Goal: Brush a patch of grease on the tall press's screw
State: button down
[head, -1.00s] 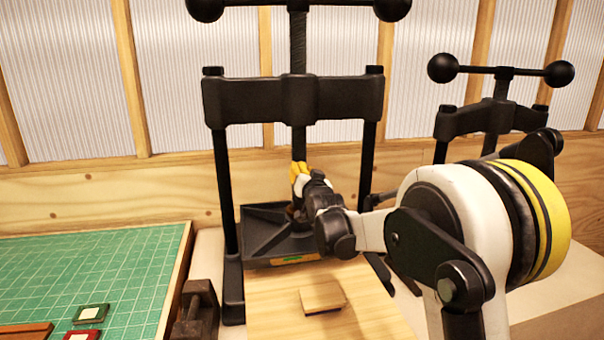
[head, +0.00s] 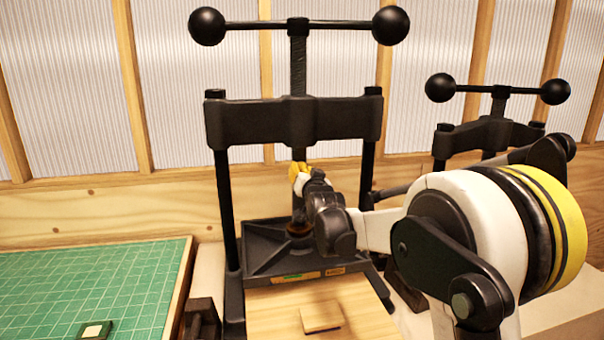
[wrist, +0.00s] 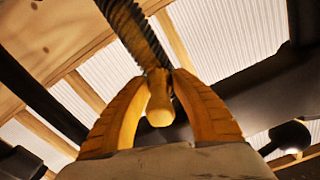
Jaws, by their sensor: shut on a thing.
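The tall black press (head: 240,120) stands in the middle of the head view, with its threaded screw (head: 298,68) running from the ball-ended handle down through the crossbeam. My gripper (head: 299,170) is just below the crossbeam, at the screw's line. In the wrist view, my gripper's orange fingers (wrist: 160,100) are closed around a pale, round-ended handle (wrist: 159,108), seemingly the brush's. The threaded screw (wrist: 135,32) rises right behind it; I cannot tell whether they touch. The bristles and any grease are not distinguishable.
A shorter press (head: 490,130) stands at the right, behind my arm. A wooden board (head: 350,310) with a small block (head: 320,317) lies before the tall press. A green cutting mat (head: 90,285) lies at the left.

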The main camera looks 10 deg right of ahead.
aim_at(301, 201)
jog(key=shift+r, duration=0.45)
jog(key=shift+f+b, duration=4.4)
jog(key=shift+f, duration=1.95)
jog(key=s, duration=0.6)
jog(key=shift+s, duration=0.1)
jog(key=shift+s, duration=1.4)
